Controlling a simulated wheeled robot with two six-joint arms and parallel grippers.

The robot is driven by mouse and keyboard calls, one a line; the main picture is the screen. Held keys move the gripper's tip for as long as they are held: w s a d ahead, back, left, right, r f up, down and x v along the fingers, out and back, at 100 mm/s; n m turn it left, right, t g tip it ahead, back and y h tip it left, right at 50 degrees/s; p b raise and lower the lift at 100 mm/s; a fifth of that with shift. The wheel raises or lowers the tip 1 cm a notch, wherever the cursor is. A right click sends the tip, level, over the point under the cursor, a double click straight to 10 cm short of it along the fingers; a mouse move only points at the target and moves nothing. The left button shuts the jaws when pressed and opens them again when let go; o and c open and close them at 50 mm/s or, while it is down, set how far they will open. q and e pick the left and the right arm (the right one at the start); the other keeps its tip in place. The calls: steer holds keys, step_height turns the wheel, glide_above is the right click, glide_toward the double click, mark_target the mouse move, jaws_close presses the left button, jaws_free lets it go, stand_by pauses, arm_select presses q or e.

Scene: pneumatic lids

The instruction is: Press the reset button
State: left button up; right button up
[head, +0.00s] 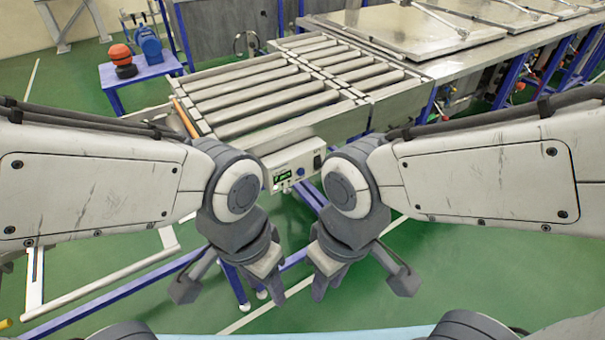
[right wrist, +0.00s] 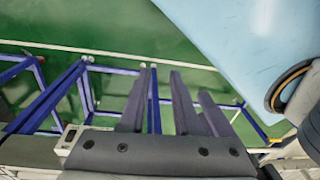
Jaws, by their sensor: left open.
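The control box (head: 293,165) is a pale box on the front side of the roller conveyor, with a small green-lit display (head: 283,177), a dark switch and small buttons along its lower part. A blue button (head: 300,171) shows beside the display. The labels are too small to read, so I cannot tell which one is the reset button. My left gripper (head: 266,285) is open and empty, below and in front of the box. My right gripper (head: 325,283) is open and empty, to the right of it. Its fingers also show in the right wrist view (right wrist: 158,100). Neither gripper touches the box.
The roller conveyor (head: 270,90) stands behind the box, joined to a metal bench with flat lids (head: 415,30) at right. A blue stand (head: 140,68) with a motor and an orange-topped device is at back left. Blue frame legs stand below. Green floor is open in front.

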jaws_close()
stand_by(1.4)
